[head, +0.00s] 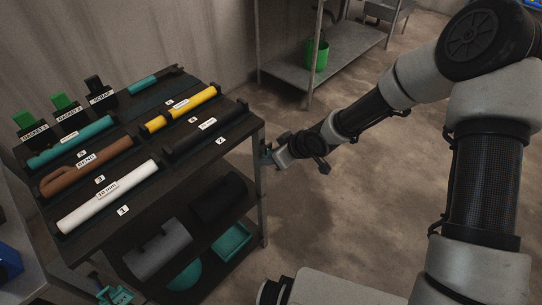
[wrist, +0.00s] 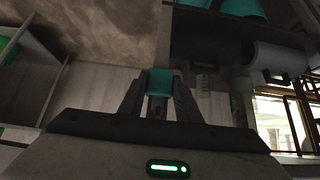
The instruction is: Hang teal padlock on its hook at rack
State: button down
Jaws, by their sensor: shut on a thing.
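In the wrist view, a teal padlock (wrist: 160,82) sits between the two dark fingers of my gripper (wrist: 159,98), which is shut on it. Its lower part is hidden by the fingers. In the head view, my gripper (head: 269,156) is beside the right front post of the dark rack (head: 262,185), just below top-shelf height. The padlock is too small there to make out clearly, and I cannot tell whether it touches the rack. I cannot pick out its hook in either view.
The rack's top holds labelled rolls, including a white roll (head: 108,197) and a yellow roll (head: 182,108). Its lower shelf holds a grey case (head: 157,250) and a teal tray (head: 232,240). A green bucket (head: 317,55) stands on a shelf behind. Floor right of the rack is clear.

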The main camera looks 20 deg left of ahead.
jog(key=c, duration=1.2)
grip_release()
jog(key=d+r+p, duration=0.1)
jog(key=d, duration=0.1)
jog(key=s+d+r+p, duration=0.1)
jog(key=d, duration=0.1)
jog(key=s+d+r+p, duration=0.1)
jog(key=d+p, duration=0.1)
jog(key=shift+s, duration=0.25)
jog(key=shift+r, duration=0.1)
